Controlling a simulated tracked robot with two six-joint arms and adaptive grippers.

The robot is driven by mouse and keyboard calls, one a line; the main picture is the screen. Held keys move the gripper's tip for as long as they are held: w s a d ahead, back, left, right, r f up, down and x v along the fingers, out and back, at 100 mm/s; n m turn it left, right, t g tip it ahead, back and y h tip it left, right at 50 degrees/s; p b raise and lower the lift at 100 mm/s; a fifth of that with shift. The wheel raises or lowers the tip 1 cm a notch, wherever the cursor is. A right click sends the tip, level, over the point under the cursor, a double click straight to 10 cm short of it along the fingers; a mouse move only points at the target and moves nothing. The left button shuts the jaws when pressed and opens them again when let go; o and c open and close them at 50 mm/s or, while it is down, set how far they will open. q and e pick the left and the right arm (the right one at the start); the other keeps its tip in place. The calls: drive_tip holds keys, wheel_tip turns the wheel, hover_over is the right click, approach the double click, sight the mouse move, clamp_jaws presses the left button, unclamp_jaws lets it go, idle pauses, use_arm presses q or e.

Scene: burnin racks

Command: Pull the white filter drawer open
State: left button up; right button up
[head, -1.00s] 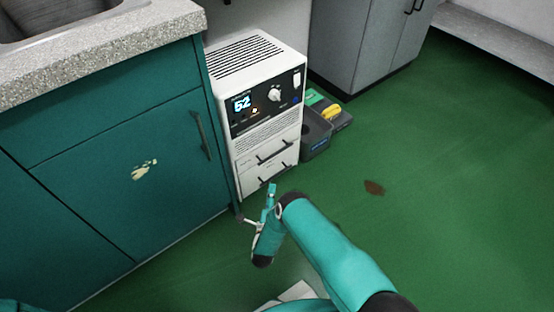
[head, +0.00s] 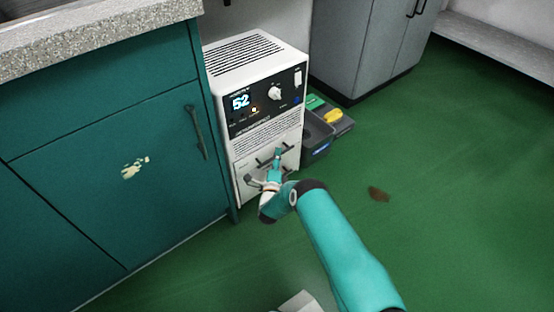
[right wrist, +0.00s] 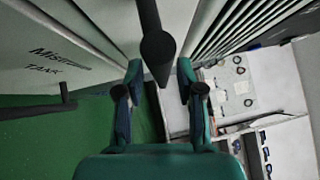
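The white cabinet unit (head: 240,85) stands beside the teal counter in the head view. My right gripper (head: 265,169) is in front of these drawers. In the right wrist view the fingers (right wrist: 160,85) are apart, with a dark handle bar (right wrist: 158,48) between or just beyond the tips; contact cannot be told. A panel (right wrist: 50,55) lettered "TANK" has its own handle (right wrist: 65,97). Any gap at the drawers is hard to see. My left gripper is out of view.
Teal counter doors (head: 110,200) with a handle stand close on the left. Dark bins (head: 317,132) with green and yellow items sit right of the unit. A grey cabinet (head: 365,45) stands behind.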

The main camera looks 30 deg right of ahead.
drive_tip(key=shift+w+d+r, duration=0.1)
clamp_jaws()
idle(0.5)
